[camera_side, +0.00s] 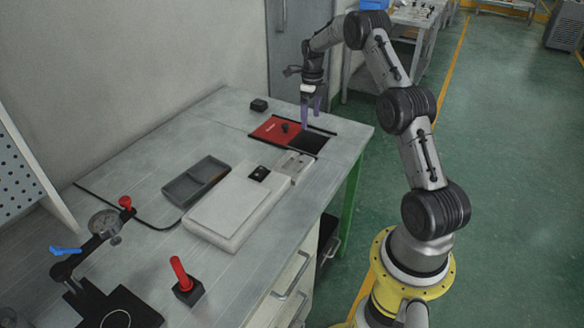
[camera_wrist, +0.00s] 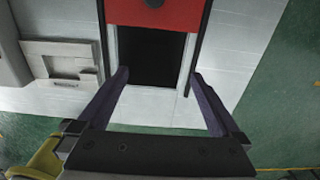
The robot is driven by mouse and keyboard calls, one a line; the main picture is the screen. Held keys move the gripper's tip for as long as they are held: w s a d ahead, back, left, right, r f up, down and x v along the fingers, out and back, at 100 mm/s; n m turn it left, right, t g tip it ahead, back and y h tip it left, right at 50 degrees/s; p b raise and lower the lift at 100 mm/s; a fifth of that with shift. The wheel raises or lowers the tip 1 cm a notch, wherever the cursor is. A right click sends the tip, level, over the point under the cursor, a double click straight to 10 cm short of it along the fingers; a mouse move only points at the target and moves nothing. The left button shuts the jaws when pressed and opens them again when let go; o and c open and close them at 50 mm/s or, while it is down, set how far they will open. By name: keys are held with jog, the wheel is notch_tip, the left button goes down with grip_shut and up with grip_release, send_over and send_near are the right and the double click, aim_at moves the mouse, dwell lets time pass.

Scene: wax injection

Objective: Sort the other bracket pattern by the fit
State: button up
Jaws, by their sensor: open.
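My gripper (camera_side: 312,110) is open and empty above the back right of the bench. The wrist view shows its two purple fingers (camera_wrist: 159,75) spread on either side of a dark rectangular opening (camera_wrist: 150,52). A red sliding cover (camera_side: 268,129) with a black knob leaves part of that opening uncovered; the cover also shows at the top of the wrist view (camera_wrist: 125,14). I cannot make out a bracket pattern for certain in either view. The inside of the opening is too dark to tell whether anything lies there.
A pale, flat-topped unit (camera_side: 228,206) with a small black part (camera_side: 258,173) stands mid-bench. Left of it is a dark two-compartment tray (camera_side: 187,188). A dial gauge stand (camera_side: 104,222) and red-handled tool (camera_side: 181,275) stand at the front.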

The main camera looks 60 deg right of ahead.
notch_tip(320, 180, up, 14)
jog(key=shift+f, duration=0.15)
dwell(0.3)
